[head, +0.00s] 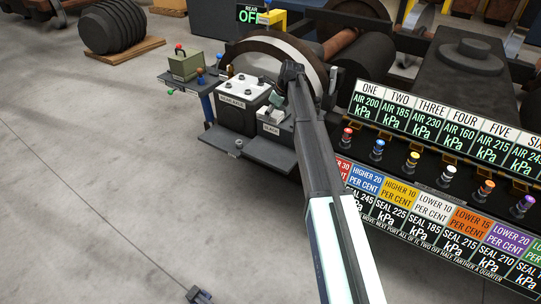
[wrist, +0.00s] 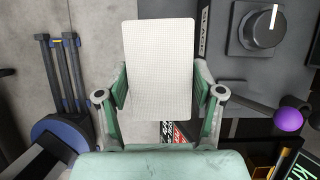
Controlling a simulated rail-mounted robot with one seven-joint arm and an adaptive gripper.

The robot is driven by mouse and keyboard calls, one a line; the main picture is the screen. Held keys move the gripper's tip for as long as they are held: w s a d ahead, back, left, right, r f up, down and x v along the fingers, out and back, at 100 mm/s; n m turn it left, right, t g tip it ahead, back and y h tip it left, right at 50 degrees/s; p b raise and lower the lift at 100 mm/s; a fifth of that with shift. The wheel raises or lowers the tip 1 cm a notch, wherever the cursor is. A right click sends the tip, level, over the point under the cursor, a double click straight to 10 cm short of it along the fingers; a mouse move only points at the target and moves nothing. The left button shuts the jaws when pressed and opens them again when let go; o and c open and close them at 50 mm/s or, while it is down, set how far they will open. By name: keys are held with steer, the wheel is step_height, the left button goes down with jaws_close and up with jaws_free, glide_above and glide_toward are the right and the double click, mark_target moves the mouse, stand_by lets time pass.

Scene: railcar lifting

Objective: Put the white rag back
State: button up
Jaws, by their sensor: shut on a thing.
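The white rag (wrist: 158,65) is a flat, pale, finely textured rectangle in the middle of the wrist view. My gripper (wrist: 160,88) has its green fingers on the rag's left and right sides and is shut on it. The head view shows my gripper (head: 268,92) over the grey bench, close to the box with the white top. The rag cannot be made out clearly in the head view. What lies directly beneath the rag is hidden in the wrist view.
A box with a white top (head: 243,87) and a smaller labelled box (head: 270,121) stand beside the wheel (head: 275,55). The wrist view shows a black knob (wrist: 262,25) and a purple ball (wrist: 288,119) at right. Labelled pressure panels (head: 440,125) fill the right side. Open floor lies left.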

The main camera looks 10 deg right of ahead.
mark_target(269, 152)
steer(key=shift+w+f, duration=0.15)
steer(key=shift+w, duration=0.1)
steer(key=shift+m, duration=0.3)
step_height(269, 152, down, 20)
steer(key=shift+r, duration=0.2)
steer(key=shift+f, duration=0.15)
steer(key=o, duration=1)
steer(key=v, duration=1.2)
steer(key=shift+a, duration=0.1)
